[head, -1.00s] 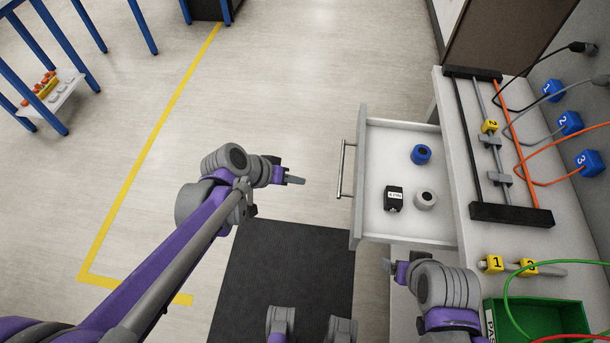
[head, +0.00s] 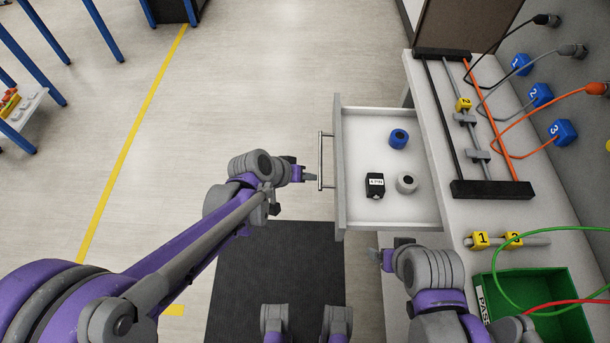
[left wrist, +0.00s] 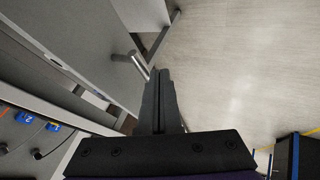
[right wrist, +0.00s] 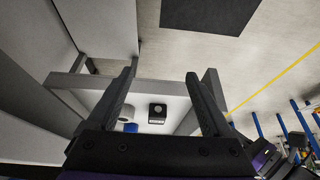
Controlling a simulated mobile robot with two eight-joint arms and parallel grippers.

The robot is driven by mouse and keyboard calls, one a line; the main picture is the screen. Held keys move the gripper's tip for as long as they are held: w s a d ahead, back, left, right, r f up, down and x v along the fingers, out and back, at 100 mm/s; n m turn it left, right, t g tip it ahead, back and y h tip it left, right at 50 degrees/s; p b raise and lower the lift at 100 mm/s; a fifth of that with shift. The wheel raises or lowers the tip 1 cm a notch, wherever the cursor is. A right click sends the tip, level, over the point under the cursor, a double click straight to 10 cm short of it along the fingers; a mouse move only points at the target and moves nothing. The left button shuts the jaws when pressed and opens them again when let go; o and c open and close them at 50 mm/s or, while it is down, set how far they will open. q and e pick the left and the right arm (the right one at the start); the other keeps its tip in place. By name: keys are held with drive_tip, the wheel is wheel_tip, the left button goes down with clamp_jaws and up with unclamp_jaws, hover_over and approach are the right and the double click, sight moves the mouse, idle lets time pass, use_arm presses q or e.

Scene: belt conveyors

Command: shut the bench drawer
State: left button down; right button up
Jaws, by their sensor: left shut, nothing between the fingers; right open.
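The bench drawer (head: 340,215) stands pulled out from the bench on its left side. Its bar handle (head: 321,162) is on the drawer's left front face. A blue part (head: 399,139), a grey round part (head: 407,182) and a black labelled block (head: 375,186) lie inside. My left gripper (head: 312,176) is shut and empty, its tip close to the handle; I cannot tell whether it touches. In the left wrist view the handle (left wrist: 132,62) shows just beside the fingertips. My right gripper (right wrist: 160,85) is open and empty near the drawer's near side; it shows partly in the head view (head: 377,257).
The bench top (head: 440,190) holds a rack with rods (head: 490,190), yellow numbered tags (head: 480,240) and a green tray (head: 560,268). Blue numbered blocks (head: 541,94) with cables sit along the right panel. The floor left of the drawer is clear.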

sight(398, 180)
use_arm(q)
drive_tip(key=d, duration=2.2)
drive_tip(key=shift+d, duration=0.55)
use_arm(e)
drive_tip(key=shift+a+f, duration=0.15)
drive_tip(key=shift+f, duration=0.05)
use_arm(q)
drive_tip(key=shift+r, duration=0.1)
